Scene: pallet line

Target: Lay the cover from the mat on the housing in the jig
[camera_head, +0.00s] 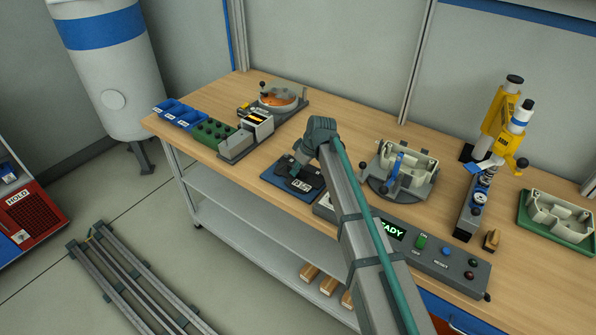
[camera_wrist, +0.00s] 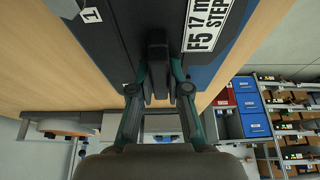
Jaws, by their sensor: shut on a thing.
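The dark cover (camera_head: 285,182) lies over the blue mat (camera_head: 267,179) near the front edge of the bench. My gripper (camera_head: 295,168) reaches down onto it. In the wrist view my gripper (camera_wrist: 158,92) is shut on a black upright grip (camera_wrist: 157,48) above the dark surface. I cannot tell whether the cover touches the mat. The pale housing (camera_head: 421,163) sits in the round-based jig (camera_head: 379,187) to the right, its top open, with a blue part at its front. My arm hides part of the bench between them.
A control panel (camera_head: 457,262) with a lit display and buttons lies along the front edge, partly behind my arm. A yellow-and-grey tool stand (camera_head: 495,130) and a green tray (camera_head: 548,237) with another pale housing are at the right. Blue bins (camera_head: 180,113) and a green block (camera_head: 212,133) stand left.

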